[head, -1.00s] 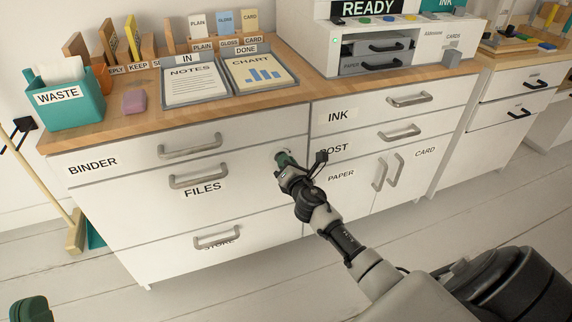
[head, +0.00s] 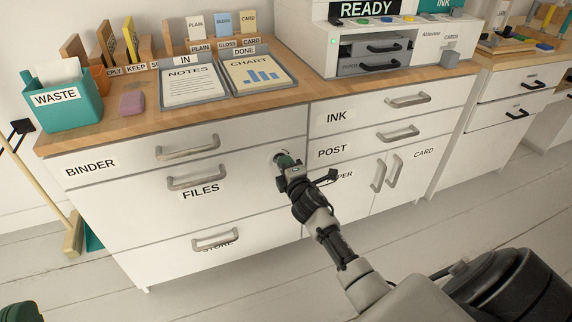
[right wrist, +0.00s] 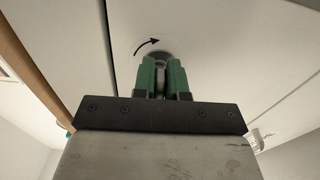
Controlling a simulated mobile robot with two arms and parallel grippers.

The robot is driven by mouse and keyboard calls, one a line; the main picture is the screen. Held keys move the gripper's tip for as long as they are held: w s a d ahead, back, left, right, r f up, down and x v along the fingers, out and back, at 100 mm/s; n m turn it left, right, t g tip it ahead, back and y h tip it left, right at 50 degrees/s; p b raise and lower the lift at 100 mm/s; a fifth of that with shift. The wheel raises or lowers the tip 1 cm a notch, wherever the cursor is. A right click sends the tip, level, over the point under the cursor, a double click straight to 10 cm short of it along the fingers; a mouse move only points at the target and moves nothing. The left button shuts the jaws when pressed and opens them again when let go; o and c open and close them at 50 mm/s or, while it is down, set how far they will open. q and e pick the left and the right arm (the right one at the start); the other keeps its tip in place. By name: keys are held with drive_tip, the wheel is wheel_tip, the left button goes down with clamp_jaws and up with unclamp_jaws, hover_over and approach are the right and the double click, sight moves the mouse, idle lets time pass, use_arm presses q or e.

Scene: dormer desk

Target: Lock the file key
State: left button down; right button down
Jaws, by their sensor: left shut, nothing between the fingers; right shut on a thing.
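The file key (right wrist: 160,75) sits in a round lock on the front of the FILES drawer (head: 240,172), at its right end. My right gripper (head: 283,160) is shut on the key, its green fingers on either side of it in the right wrist view (right wrist: 161,80). The fingers hide most of the key and lock. A curved black arrow (right wrist: 147,46) is printed beside the lock, its head pointing right in that view. The FILES drawer looks closed. My left gripper (head: 22,310) shows only in part at the bottom left corner, shut and away from the cabinet.
The BINDER drawer (head: 110,163) is above and the STORE drawer (head: 150,245) below, both closed. INK and POST drawers are to the right. The desktop (head: 200,117) holds the WASTE bin (head: 72,112), two trays and a printer (head: 360,45). The floor in front is clear.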

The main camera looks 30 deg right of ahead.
use_arm(q)
drive_tip(key=shift+w+f+y, duration=0.1)
drive_tip(key=shift+f+y, duration=0.1)
drive_tip(key=shift+y, duration=0.1)
use_arm(e)
drive_tip(key=shift+m, duration=0.4)
drive_tip(key=c, duration=1.2)
unclamp_jaws()
